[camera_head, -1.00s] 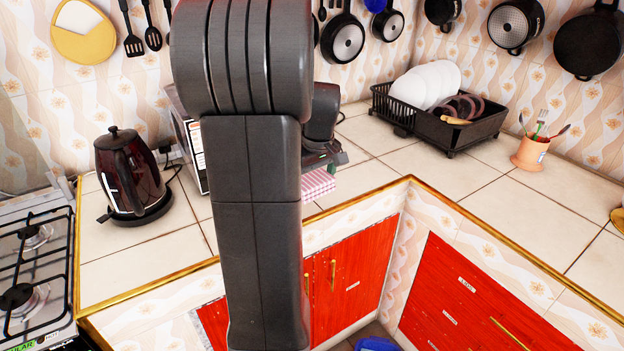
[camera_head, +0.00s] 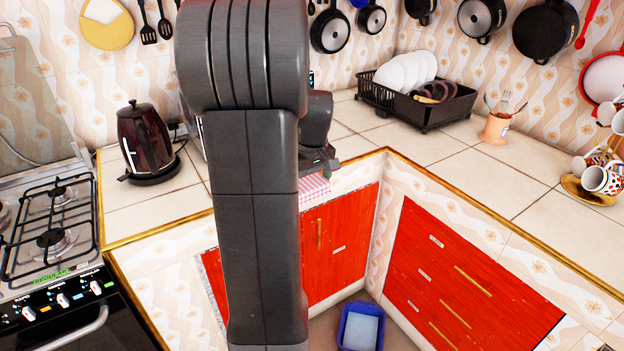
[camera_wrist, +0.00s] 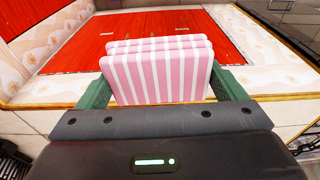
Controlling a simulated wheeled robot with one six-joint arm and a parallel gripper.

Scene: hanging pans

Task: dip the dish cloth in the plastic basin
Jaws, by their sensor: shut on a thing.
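My gripper (camera_wrist: 160,92) is shut on the pink-and-white striped dish cloth (camera_wrist: 160,70), which is folded in layers between the green fingers in the wrist view. In the head view the cloth (camera_head: 314,186) shows partly beside my arm, near the counter's front edge, and the fingers are mostly hidden. The blue plastic basin (camera_head: 346,332) stands on the floor at the bottom of the head view, in the corner between the red cabinets. It has a pale, light-blue surface inside. The cloth is well above and apart from the basin.
A kettle (camera_head: 147,140) and a gas stove (camera_head: 50,235) are to the left. A black dish rack (camera_head: 425,110), a utensil pot (camera_head: 495,129) and cups (camera_head: 601,180) stand on the counter to the right. Red cabinets (camera_head: 340,240) border the floor corner.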

